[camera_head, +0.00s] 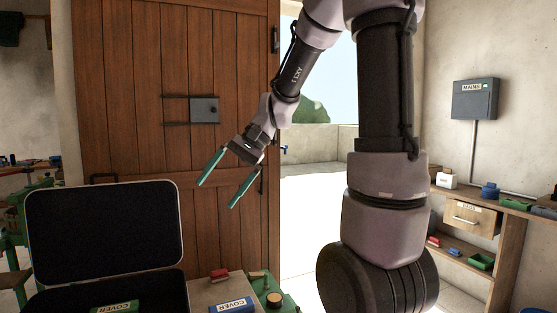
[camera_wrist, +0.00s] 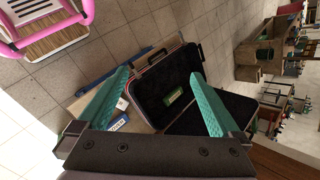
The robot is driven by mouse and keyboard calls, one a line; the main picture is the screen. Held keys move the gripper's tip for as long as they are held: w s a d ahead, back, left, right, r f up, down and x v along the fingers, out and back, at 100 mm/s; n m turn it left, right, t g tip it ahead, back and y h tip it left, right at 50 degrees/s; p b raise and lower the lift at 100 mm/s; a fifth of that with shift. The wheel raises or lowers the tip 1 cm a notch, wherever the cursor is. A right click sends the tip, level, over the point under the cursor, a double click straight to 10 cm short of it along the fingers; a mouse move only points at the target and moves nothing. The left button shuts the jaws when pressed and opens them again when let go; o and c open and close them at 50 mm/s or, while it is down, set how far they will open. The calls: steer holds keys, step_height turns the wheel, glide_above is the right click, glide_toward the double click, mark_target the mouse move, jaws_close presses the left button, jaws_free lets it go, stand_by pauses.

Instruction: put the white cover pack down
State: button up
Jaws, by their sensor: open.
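I cannot make out a white cover pack for certain in either view. My gripper (camera_head: 216,195) is open and empty in the head view, its two teal fingers spread in the air above the open black case (camera_head: 103,187). In the wrist view, the open fingers (camera_wrist: 161,73) frame the case (camera_wrist: 145,92), with nothing between them. A green cover pack (camera_head: 115,308) lies in the case and also shows in the wrist view (camera_wrist: 173,96). A blue cover pack (camera_head: 232,305) lies on a surface right of the case. A small white patch (camera_wrist: 122,103) shows beside the left finger, too small to identify.
A red object (camera_head: 220,274) and a green machine (camera_head: 272,291) stand near the blue pack. A wooden door (camera_head: 140,120) stands behind. At right, a shelf bench holds a small white box (camera_head: 446,180). A pink-framed seat (camera_wrist: 42,28) stands on the tiled floor, with clear floor beside it.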

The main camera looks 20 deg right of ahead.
steer(key=s+d+r+n+t+h, duration=0.1)
steer(key=s+d+r+t+h, duration=0.5)
steer(key=s+d, duration=0.3)
steer(key=shift+s+d+r+t, duration=0.4)
steer(key=shift+d+r+t, duration=0.1)
steer(key=shift+d+t, duration=0.25)
steer(key=shift+w+g, duration=0.1)
steer(key=shift+g, duration=0.15)
